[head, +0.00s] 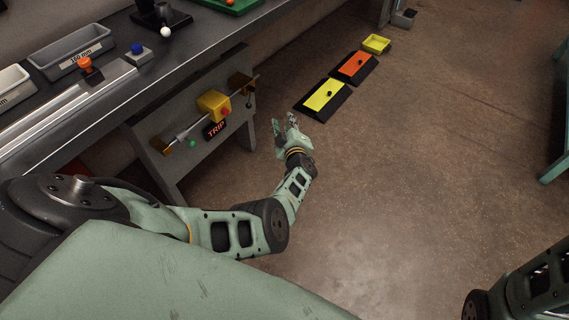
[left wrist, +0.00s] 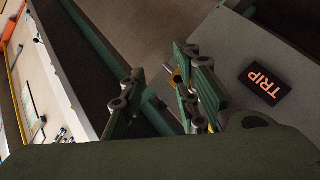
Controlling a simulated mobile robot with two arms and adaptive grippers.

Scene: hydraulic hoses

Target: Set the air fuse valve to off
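A pipe with fittings runs along the grey panel (head: 207,148) under the bench. It carries a yellow box (head: 213,104) with a red knob (head: 225,111), a small green knob (head: 191,143) and a brass piece at its left end (head: 160,146). A dark TRIP sign (head: 214,129) with red letters is below the box; it also shows in the left wrist view (left wrist: 264,84). I cannot tell which fitting is the air fuse valve. My left gripper (head: 284,121) is open and empty, right of the panel and apart from it; its fingers show in the wrist view (left wrist: 160,62). My right gripper is out of view.
The bench top (head: 103,88) above the panel holds a grey bin (head: 72,54), a metal rail and knobs. Yellow (head: 325,96) and orange (head: 354,67) pedals and a yellow tray (head: 376,44) are on the floor. The floor right of my left gripper is clear.

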